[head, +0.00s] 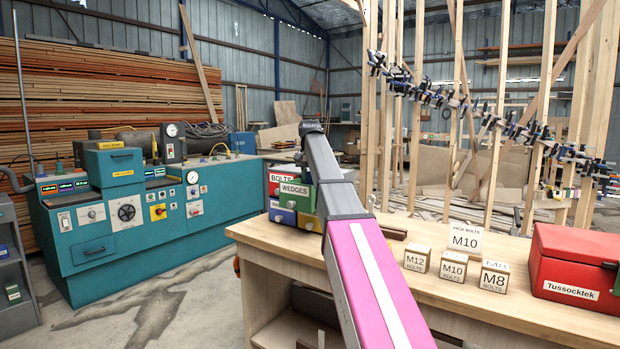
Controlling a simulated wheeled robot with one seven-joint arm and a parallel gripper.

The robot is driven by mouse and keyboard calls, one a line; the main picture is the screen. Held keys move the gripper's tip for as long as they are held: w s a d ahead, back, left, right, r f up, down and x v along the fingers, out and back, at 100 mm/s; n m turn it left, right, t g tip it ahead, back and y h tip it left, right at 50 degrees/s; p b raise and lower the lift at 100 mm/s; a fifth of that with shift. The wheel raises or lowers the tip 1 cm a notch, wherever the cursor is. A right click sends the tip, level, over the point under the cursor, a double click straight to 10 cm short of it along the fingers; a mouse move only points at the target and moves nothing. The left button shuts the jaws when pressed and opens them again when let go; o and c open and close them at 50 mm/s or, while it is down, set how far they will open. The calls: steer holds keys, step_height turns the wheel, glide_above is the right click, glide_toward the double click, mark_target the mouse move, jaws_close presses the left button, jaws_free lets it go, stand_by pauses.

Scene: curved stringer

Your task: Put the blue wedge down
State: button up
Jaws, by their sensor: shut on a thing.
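I cannot make out the blue wedge in the head view. My gripper does not show either; my pink and grey arm reaches up and away over the workbench (480,283), and its far end is hidden behind its own links. A green bin labelled WEDGES (295,190) sits at the bench's left end, partly covered by my arm. I cannot see what is in the bin.
A red BOLTS bin (277,179) and blue bin (282,213) adjoin the green one. A teal machine (150,235) is left.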

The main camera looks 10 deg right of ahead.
steer(key=shift+f, duration=0.35)
steer(key=shift+f, duration=0.25)
steer(key=o, duration=0.9)
